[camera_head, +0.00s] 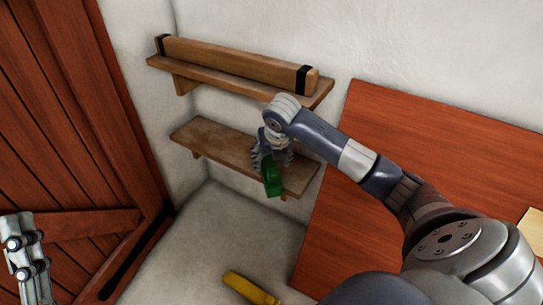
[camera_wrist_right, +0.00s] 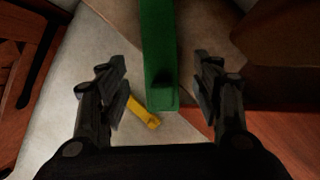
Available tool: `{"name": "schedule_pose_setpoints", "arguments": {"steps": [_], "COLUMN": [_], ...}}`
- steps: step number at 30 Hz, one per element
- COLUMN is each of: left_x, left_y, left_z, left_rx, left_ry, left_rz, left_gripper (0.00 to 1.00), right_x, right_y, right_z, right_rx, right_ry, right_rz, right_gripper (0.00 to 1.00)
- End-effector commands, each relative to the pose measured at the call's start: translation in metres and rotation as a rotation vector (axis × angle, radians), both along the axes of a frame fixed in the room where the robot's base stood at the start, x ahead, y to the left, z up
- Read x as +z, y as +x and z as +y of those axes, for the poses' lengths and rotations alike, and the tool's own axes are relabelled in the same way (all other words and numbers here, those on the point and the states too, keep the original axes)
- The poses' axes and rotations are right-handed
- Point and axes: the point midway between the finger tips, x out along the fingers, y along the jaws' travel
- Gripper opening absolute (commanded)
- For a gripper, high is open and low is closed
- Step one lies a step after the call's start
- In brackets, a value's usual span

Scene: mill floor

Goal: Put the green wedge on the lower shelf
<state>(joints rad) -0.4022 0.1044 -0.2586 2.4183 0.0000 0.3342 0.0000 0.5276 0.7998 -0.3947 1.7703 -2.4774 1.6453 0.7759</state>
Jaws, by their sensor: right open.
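The green wedge (camera_head: 272,178) lies on the lower shelf (camera_head: 215,143) toward its right end, and its near end appears to stick out past the front edge. In the right wrist view the green wedge (camera_wrist_right: 158,50) runs down between the fingers of my right gripper (camera_wrist_right: 162,72). These fingers are open, with a gap on each side of the wedge. In the head view my right gripper (camera_head: 272,156) is just above the shelf and hides part of the wedge. My left gripper (camera_head: 27,258) is at the lower left, partly cut off, away from the shelf.
An upper shelf (camera_head: 220,83) with a long wooden beam (camera_head: 235,63) strapped in black is above the lower shelf. A yellow piece (camera_head: 250,289) lies on the floor. A red-brown wooden panel (camera_head: 425,135) is at the right, a wooden door (camera_head: 65,120) at the left.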

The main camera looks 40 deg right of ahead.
Motion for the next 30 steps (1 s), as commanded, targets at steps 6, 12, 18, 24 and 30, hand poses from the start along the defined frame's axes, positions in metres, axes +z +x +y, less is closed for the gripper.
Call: {"name": "schedule_pose_setpoints", "arguments": {"steps": [6, 12, 18, 24, 30], "left_x": [-0.005, -0.005, -0.004, -0.004, -0.004], "left_y": [0.004, 0.004, 0.004, 0.004, 0.004], "left_z": [-0.001, -0.001, 0.000, 0.000, 0.000], "left_rx": [0.002, 0.002, 0.002, 0.002, 0.002], "left_ry": [0.010, 0.009, 0.009, 0.009, 0.009], "left_rz": [0.031, 0.030, 0.029, 0.029, 0.028], "left_gripper": [0.40, 0.40, 0.40, 0.40, 0.40], "right_x": [-0.009, -0.029, 0.037, 0.164, 0.263], "right_y": [-0.006, -0.046, -0.130, -0.188, -0.191], "right_z": [0.034, 0.175, 0.335, 0.389, 0.347], "right_rx": [0.073, 0.348, 0.586, 0.551, 0.216], "right_ry": [0.083, 0.472, 1.124, 1.800, 2.398], "right_rz": [0.010, 0.029, -0.018, -0.123, -0.225], "right_gripper": [0.60, 0.60, 0.60, 0.60, 0.60]}}
